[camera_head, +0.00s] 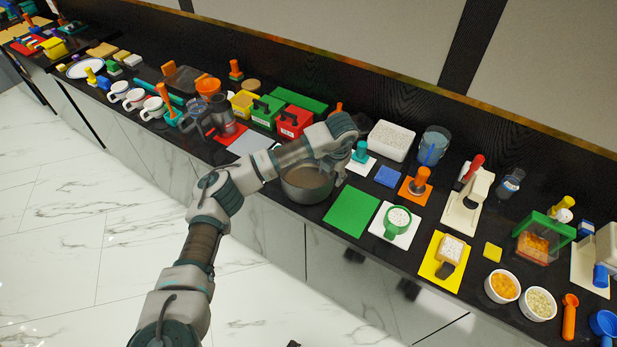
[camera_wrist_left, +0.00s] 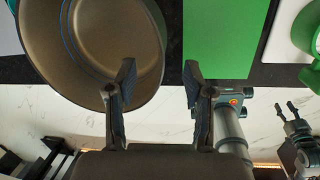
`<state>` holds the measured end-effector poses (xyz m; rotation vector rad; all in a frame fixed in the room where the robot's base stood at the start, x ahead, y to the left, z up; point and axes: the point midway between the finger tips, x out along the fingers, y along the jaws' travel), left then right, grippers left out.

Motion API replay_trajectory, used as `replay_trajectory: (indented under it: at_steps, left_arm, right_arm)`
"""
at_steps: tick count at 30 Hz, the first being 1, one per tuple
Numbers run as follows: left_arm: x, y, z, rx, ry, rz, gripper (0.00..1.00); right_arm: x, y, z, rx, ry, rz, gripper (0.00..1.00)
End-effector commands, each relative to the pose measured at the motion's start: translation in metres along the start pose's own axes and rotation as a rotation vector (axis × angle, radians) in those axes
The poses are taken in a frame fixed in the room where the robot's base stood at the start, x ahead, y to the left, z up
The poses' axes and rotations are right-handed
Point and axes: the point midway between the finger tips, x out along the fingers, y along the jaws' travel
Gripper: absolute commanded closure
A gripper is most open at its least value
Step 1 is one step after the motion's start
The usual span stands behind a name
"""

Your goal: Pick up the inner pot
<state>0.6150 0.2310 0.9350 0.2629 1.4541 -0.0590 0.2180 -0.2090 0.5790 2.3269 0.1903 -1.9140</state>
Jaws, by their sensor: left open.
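The inner pot (camera_head: 308,190) is a round grey-brown metal pot on the dark counter, partly hidden by my left arm. In the left wrist view the pot (camera_wrist_left: 95,40) fills the upper left and looks empty, with blue lines inside. My left gripper (camera_wrist_left: 160,82) is open and empty at the pot's right-hand rim. One finger overlaps the pot's inside and the other is outside the rim; I cannot tell how deep they reach. In the head view this gripper (camera_head: 338,172) is mostly hidden by its wrist. My right gripper (camera_wrist_left: 286,104) appears open and empty, away from the pot.
A green mat (camera_head: 351,212) lies right of the pot, and a green cup (camera_head: 397,221) stands beyond it. A teal-handled tool (camera_head: 361,152) stands on a white mat close behind. A red box (camera_head: 293,121) and green box (camera_head: 266,112) stand behind left. The counter is crowded.

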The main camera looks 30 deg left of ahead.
Motion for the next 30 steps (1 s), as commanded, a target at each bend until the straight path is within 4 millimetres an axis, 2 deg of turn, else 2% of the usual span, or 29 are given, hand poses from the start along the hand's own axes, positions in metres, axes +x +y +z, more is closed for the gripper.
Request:
replay_trajectory:
  at_steps: [1, 3, 11, 20, 27, 28, 30]
  left_arm:
    - [0.012, 0.000, -0.001, 0.000, 0.002, -0.001, 0.48]
    - [0.023, 0.000, -0.001, 0.001, 0.002, 0.000, 0.48]
    - [0.040, -0.001, -0.001, 0.002, 0.000, -0.001, 0.48]
    - [0.083, -0.001, -0.006, 0.001, 0.001, -0.001, 0.48]
    - [0.087, -0.001, -0.005, 0.002, -0.002, -0.001, 0.48]
    - [0.087, -0.001, -0.005, 0.002, -0.002, -0.001, 0.50]
    - [0.087, -0.001, -0.005, 0.002, -0.002, -0.001, 0.68]
  right_arm:
    - [-0.002, 0.000, 0.000, 0.000, 0.001, 0.000, 0.60]
    - [-0.006, 0.000, -0.001, 0.001, 0.001, 0.000, 0.60]
    - [-0.013, 0.001, -0.001, 0.001, 0.001, 0.001, 0.60]
    - [-0.028, 0.001, -0.004, 0.002, 0.008, 0.001, 0.60]
    - [-0.031, 0.001, -0.004, 0.003, 0.003, 0.001, 0.60]
    - [-0.031, 0.002, -0.004, 0.003, 0.003, 0.002, 0.60]
    - [-0.031, 0.002, -0.004, 0.003, 0.003, 0.002, 0.60]
